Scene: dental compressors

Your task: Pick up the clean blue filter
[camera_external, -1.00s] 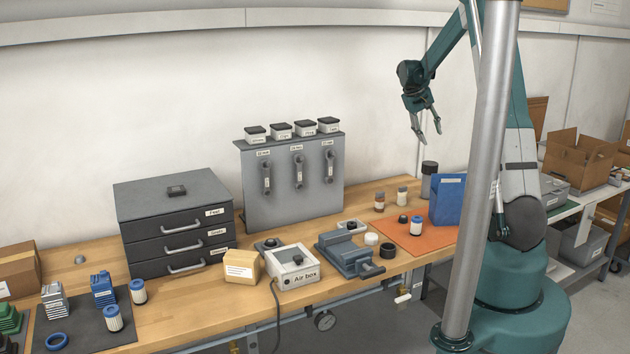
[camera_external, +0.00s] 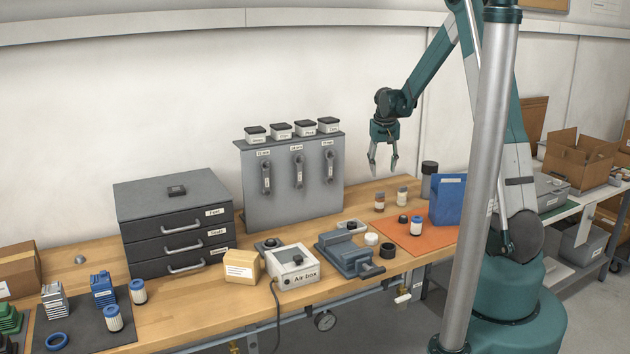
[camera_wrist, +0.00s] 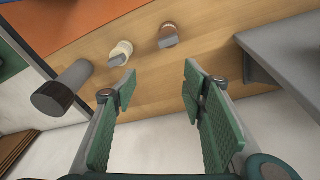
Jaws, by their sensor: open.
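Several blue-and-white cylindrical filters show in the external view. One filter (camera_external: 416,225) stands on the orange mat at the right. Two more, a rear one (camera_external: 137,291) and a front one (camera_external: 114,318), stand at the dark mat on the left. I cannot tell from their looks which is clean. My gripper (camera_external: 383,169) is open and empty, pointing down in the air above the back right of the bench. In the wrist view its green-padded fingers (camera_wrist: 158,88) are spread apart, with no filter visible there.
Two small bottles (camera_wrist: 120,53) (camera_wrist: 168,36) and a dark-topped grey cylinder (camera_wrist: 62,90) stand near the bench's back edge. The blue binder-like block (camera_external: 449,200) stands on the orange mat (camera_external: 390,232). A grey vise-like fixture (camera_external: 349,254) and the Air box (camera_external: 293,268) lie left of it.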

